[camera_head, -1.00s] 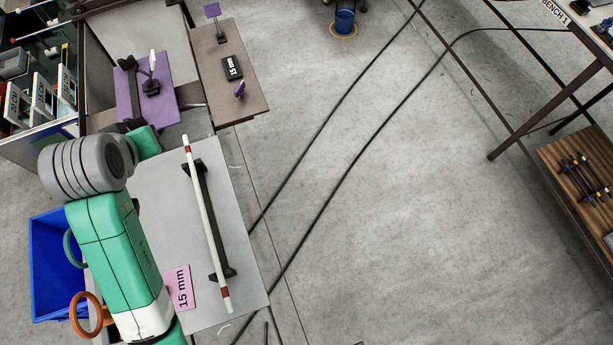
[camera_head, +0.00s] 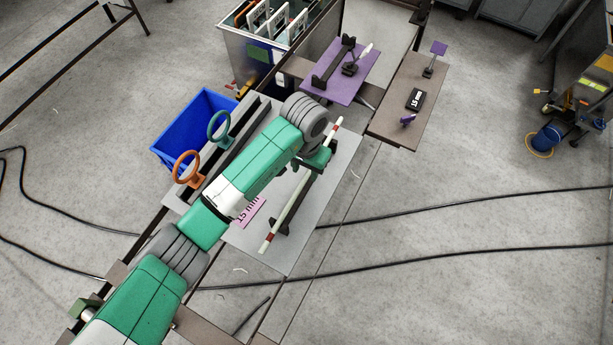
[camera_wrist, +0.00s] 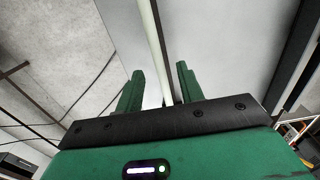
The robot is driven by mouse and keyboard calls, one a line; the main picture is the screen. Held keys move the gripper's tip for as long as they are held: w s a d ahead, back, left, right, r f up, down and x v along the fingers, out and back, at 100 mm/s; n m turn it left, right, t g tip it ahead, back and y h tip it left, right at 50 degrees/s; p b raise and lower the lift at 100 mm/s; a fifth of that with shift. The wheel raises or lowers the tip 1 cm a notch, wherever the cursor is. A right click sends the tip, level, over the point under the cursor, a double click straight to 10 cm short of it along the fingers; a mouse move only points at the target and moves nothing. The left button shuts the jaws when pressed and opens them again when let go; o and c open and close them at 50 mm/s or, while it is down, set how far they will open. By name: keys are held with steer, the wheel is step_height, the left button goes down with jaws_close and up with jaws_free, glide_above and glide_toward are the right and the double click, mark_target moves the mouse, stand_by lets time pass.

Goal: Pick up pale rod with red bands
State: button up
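The pale rod with red bands (camera_head: 293,199) lies on dark supports (camera_head: 281,224) on a light grey table (camera_head: 343,178). Its far banded end shows past my gripper, and its near banded end lies toward the table's front. My gripper (camera_head: 318,160) is over the rod near its far end and hides part of it. In the wrist view my gripper (camera_wrist: 161,72) has its two green fingers apart. The rod (camera_wrist: 152,45) runs between them in the picture, with gaps at both sides. I cannot tell the height left between fingers and rod.
A blue bin (camera_head: 190,130) and orange (camera_head: 187,168) and green (camera_head: 219,126) rings stand left of my arm. A purple stand (camera_head: 349,82) and brown table (camera_head: 400,122) are beyond. Cables cross the floor.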

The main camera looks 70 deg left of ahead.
mark_target(306, 178)
step_height(306, 178, down, 2)
steer(key=shift+f, duration=0.25)
steer(key=shift+c, duration=0.5)
jaws_close()
steer(key=shift+r, duration=0.1)
